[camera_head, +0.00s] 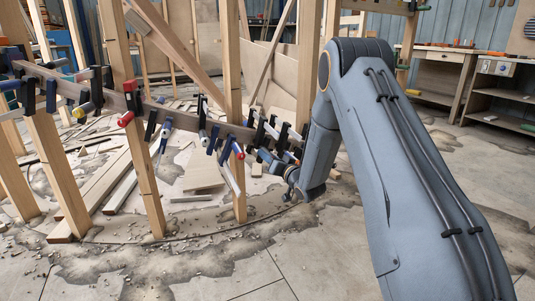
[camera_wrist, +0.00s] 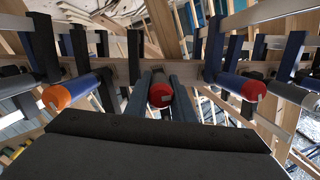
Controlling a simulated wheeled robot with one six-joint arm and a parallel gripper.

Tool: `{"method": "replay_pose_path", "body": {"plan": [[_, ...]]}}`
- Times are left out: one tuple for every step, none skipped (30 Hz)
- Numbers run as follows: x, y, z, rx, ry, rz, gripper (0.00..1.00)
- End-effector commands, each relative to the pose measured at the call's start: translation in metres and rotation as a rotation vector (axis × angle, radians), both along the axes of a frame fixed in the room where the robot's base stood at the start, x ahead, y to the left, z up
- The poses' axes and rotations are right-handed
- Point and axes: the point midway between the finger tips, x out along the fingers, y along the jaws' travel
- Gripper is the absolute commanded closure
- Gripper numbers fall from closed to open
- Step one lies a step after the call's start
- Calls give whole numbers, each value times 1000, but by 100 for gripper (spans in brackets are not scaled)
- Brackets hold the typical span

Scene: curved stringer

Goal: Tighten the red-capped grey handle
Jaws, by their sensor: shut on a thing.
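In the wrist view my gripper (camera_wrist: 160,80) has its two fingers on either side of a clamp handle with a red cap (camera_wrist: 160,95), shut on it. The cap faces the camera between the fingers. Most of the handle's shaft is hidden behind the cap and fingers. In the head view my gripper (camera_head: 284,172) is at the right part of the clamped curved stringer (camera_head: 235,131). The held handle cannot be made out there.
In the wrist view an orange-capped handle (camera_wrist: 57,98) is on the left and a red-capped blue handle (camera_wrist: 252,90) on the right, both close to my gripper. Several clamps line the stringer. Wooden posts (camera_head: 232,60) stand along it. Open floor (camera_head: 170,270) lies in front.

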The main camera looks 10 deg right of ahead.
Motion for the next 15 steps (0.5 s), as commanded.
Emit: {"method": "replay_pose_path", "body": {"plan": [[-2,-1,1,36,15,5,100],[-2,-1,1,60,21,9,100],[-2,-1,2,95,31,15,100],[-2,0,1,122,39,20,100],[-2,0,1,149,46,25,100],[-2,-1,2,185,56,30,100],[-2,0,1,213,64,34,100],[-2,0,1,240,72,38,100],[-2,0,1,276,81,46,100],[-2,0,1,303,89,50,100],[-2,0,1,330,97,55,100],[-2,0,1,367,108,60,100],[-2,0,1,394,115,65,100],[-2,0,1,421,123,69,100],[-2,0,1,458,132,75,100]]}}
